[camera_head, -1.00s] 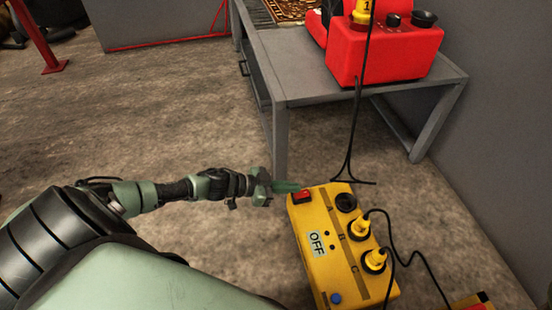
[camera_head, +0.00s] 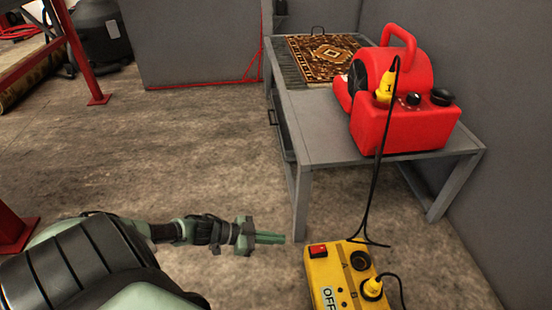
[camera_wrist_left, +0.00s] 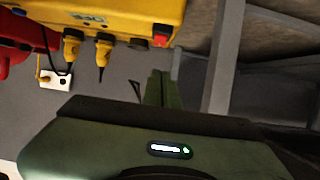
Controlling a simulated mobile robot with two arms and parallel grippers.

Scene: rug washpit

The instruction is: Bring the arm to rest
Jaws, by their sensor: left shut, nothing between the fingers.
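My left gripper (camera_head: 270,238) reaches in from the left in the head view. Its green fingers are closed together with nothing between them, and they point right, a short way left of the yellow power box (camera_head: 322,272). A gap of floor shows between the fingertips and the box. In the left wrist view the shut fingers (camera_wrist_left: 162,90) show below the yellow box (camera_wrist_left: 130,12). The box has a red switch (camera_head: 318,250), an "OFF" label and a yellow plug (camera_head: 373,287) in one socket. My right gripper is not in view.
A grey table (camera_head: 325,140) stands behind the box, with a red blower (camera_head: 405,125) and a patterned rug (camera_head: 330,55) on it. A black cable hangs from the blower's yellow plug (camera_head: 386,82) to the floor. Red metal posts (camera_head: 75,50) stand at left. Open floor (camera_head: 170,150) lies between.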

